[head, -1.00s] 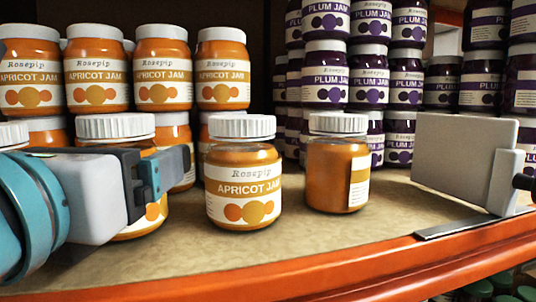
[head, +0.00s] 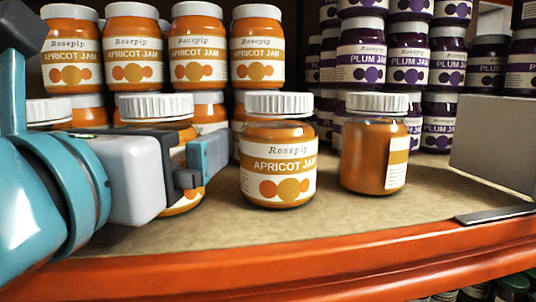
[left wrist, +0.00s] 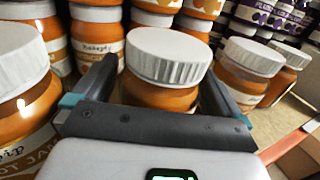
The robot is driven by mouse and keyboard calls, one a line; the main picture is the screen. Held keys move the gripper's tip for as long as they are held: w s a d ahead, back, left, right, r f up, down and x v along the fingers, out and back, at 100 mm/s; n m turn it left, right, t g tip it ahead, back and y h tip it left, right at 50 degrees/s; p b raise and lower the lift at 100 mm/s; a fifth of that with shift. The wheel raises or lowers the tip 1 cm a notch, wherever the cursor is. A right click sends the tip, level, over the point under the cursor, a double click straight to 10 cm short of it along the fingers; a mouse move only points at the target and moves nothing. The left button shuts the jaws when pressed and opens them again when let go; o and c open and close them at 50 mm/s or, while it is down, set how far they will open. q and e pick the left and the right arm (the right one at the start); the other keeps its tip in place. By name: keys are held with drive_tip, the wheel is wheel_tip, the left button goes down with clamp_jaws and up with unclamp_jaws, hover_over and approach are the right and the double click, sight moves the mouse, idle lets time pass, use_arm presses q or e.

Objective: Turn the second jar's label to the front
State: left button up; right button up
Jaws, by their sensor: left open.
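The second jar from the left in the front row (head: 156,106) is an apricot jam jar with a white ribbed lid. My left gripper (head: 200,160) hides most of its body in the head view. In the left wrist view this jar (left wrist: 165,92) stands upright between the two open fingers of my left gripper (left wrist: 160,95), one on each side. Only slivers of pale label show beside the gripper, so I cannot tell fully how it faces. The third jar (head: 280,150) shows its label to the front. The fourth (head: 365,155) shows plain orange, its label at the right.
Apricot jars (head: 200,50) are stacked behind, plum jars (head: 362,60) at the back right. The leftmost front jar (left wrist: 22,85) is close beside my gripper. A grey panel (head: 495,145) stands at right. The orange shelf edge (head: 330,240) runs in front, with bare shelf before the jars.

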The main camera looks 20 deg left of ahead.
use_arm(q)
drive_tip(key=s+d+b, duration=0.2)
drive_tip(key=s+b, duration=0.5)
drive_tip(key=s, duration=0.8)
drive_tip(key=shift+s+d+b, duration=0.25)
drive_tip(key=shift+b, duration=0.05)
